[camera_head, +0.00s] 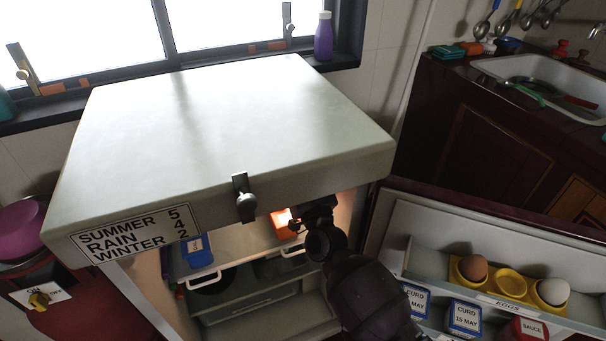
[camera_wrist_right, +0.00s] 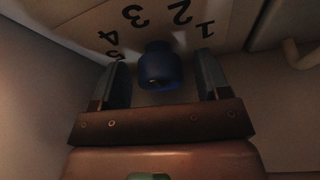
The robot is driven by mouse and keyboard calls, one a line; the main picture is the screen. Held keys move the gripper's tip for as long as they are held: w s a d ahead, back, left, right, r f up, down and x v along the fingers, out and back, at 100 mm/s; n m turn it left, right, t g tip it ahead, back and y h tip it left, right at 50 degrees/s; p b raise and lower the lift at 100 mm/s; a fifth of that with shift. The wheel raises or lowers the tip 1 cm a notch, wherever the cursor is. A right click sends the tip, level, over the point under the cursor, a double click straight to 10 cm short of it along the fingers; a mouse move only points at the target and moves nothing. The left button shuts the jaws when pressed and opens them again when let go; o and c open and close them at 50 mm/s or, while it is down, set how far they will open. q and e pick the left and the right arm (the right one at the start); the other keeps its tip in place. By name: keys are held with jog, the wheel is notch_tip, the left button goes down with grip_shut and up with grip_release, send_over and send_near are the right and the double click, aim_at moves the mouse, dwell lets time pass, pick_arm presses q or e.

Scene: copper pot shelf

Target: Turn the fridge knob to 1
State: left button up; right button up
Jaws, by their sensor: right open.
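The fridge knob (camera_wrist_right: 160,68) is a dark blue, round knob in the right wrist view. It sits on a pale dial panel (camera_wrist_right: 100,22) with the numbers 1 to 5 in an arc, 1 at the right and 5 at the left. I cannot tell which number it points to. My right gripper (camera_wrist_right: 163,80) is open, one finger on each side of the knob, with gaps visible between fingers and knob. In the head view my right arm reaches into the open fridge under its top (camera_head: 230,120), and the knob is hidden there. My left gripper is not in view.
A sign (camera_head: 135,234) on the fridge front reads SUMMER 5, RAIN 4, WINTER 2. The open fridge door (camera_head: 500,235) stands at the right, with eggs (camera_head: 472,268), curd boxes and sauce in its racks. A lit orange patch (camera_head: 283,222) and shelves are inside the fridge.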

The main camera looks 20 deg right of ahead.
jog(key=shift+c, duration=0.3)
jog(key=c, duration=0.9)
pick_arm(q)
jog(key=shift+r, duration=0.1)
pick_arm(e)
jog(key=shift+o, duration=0.2)
